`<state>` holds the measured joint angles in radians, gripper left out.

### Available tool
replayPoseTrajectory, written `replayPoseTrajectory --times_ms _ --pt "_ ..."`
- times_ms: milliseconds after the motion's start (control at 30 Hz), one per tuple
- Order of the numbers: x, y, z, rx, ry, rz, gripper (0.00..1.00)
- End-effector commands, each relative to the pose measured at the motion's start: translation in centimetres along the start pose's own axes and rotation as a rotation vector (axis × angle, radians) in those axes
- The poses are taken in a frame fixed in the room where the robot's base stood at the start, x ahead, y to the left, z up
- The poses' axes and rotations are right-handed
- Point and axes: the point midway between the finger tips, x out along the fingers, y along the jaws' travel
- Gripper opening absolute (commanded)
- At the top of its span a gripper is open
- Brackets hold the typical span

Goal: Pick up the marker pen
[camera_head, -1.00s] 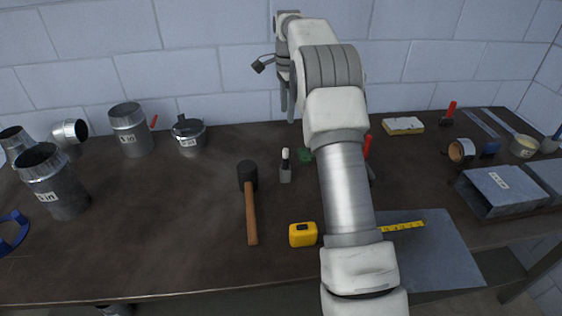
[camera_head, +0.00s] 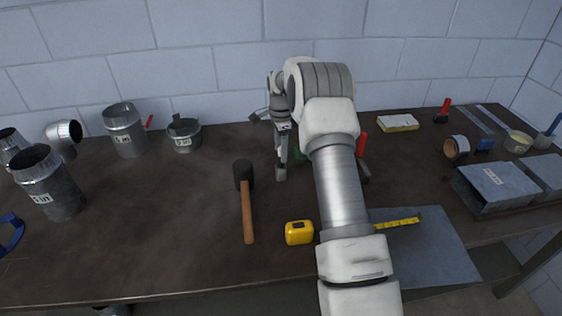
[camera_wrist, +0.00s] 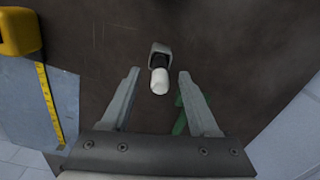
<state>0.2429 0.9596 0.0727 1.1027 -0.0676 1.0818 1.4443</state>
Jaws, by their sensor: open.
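The marker pen (camera_wrist: 159,82) stands upright in the wrist view, with a white rounded top and a dark band below it. Its lower end is in a small grey block-like base (camera_wrist: 160,48), which also shows in the head view (camera_head: 281,174). My gripper (camera_wrist: 158,73) is open, its two fingers on either side of the white top with a gap on each side. In the head view my gripper (camera_head: 283,152) points down over the pen and hides most of it.
A black-headed hammer (camera_head: 248,205) lies left of the pen. A yellow tape measure (camera_head: 299,232) and a metal sheet (camera_head: 430,255) are nearer the front. A green item (camera_wrist: 181,121) lies close by the right finger. Duct pieces (camera_head: 125,132) stand at left.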

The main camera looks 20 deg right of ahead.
Motion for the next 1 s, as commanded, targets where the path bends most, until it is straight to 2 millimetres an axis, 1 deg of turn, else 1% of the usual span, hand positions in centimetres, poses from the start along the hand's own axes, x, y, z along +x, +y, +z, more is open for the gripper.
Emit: replayPoseTrajectory --times_ms 33,133,400,467,500,567,600,733,767,1000 --pt "0.7 0.1 0.0 0.001 -0.001 0.002 0.61" --pt "1.7 0.0 0.0 0.002 -0.001 0.001 0.61" --pt "2.0 0.0 0.0 0.001 0.000 -0.001 0.61" --pt "2.0 0.0 0.0 0.001 0.000 -0.001 0.52" --pt "2.0 0.0 0.0 0.001 0.000 -0.001 0.45" --pt "2.0 0.0 0.0 0.001 0.000 -0.001 0.34" --pt "2.0 0.0 0.0 0.001 0.000 -0.001 0.27" --pt "2.0 0.0 0.0 0.001 0.000 -0.001 0.03" --pt "2.0 0.0 0.0 0.001 0.000 -0.001 0.00" --pt "1.9 0.0 0.0 0.001 0.000 -0.001 0.00"
